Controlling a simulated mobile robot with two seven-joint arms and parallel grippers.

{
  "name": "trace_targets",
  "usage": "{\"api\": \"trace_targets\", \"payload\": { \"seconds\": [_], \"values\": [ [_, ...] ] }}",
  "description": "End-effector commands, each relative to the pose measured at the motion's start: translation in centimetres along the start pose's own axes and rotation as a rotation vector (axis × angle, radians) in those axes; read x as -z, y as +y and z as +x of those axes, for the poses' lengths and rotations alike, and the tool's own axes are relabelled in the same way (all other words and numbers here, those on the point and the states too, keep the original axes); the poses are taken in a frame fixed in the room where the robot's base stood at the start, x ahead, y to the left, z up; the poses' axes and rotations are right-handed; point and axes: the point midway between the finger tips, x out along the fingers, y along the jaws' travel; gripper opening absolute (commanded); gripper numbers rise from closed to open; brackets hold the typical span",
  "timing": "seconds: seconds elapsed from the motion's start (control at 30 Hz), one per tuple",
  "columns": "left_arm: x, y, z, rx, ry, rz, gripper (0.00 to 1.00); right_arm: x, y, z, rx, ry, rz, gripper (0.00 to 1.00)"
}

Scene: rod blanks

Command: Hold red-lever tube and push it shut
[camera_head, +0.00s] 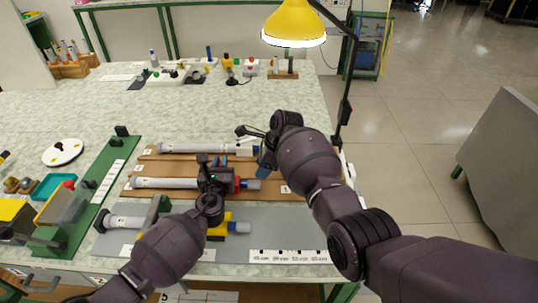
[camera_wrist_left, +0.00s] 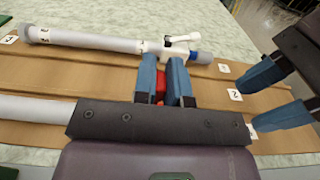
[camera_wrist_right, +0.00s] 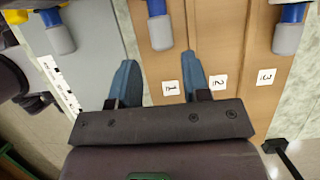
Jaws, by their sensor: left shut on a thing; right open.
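The red-lever tube (camera_head: 165,183) is a pale tube lying on the brown board's nearer lane. Its red part (camera_head: 238,184) and grey-capped blue end point right. My left gripper (camera_head: 213,172) is shut on it near the red part; the left wrist view shows red (camera_wrist_left: 160,88) between the blue fingers, and the lever's position is mostly hidden. My right gripper (camera_head: 264,160) is open and empty beyond the tubes' right ends. In the right wrist view the tube's grey end (camera_wrist_right: 161,32) lies ahead of its spread fingers (camera_wrist_right: 160,75), apart from them.
A white-lever tube (camera_wrist_left: 90,38) lies on the far lane. A yellow-marked tube (camera_head: 125,222) lies on the grey mat (camera_head: 180,250) in front. A yellow lamp (camera_head: 294,22) stands behind my right arm. A green board (camera_head: 95,195) is at left.

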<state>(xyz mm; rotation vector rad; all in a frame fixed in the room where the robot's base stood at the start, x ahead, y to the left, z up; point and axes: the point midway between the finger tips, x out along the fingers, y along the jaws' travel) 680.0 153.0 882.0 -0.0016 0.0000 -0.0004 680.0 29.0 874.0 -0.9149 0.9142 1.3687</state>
Motion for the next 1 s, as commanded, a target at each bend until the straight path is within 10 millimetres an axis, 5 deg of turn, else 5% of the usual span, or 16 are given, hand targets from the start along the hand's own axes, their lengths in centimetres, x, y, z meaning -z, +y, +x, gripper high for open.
{"api": "trace_targets", "payload": {
  "seconds": [0.4,1.0],
  "values": [
    [0.1,0.1,0.0,-0.001,0.001,0.001,0.00,0.0,0.0,-4.5,0.001,-0.001,0.000,0.43],
    [0.1,0.1,0.0,-0.001,0.001,0.001,0.00,0.0,0.0,-4.7,0.001,-0.001,0.000,0.43]
  ]
}}
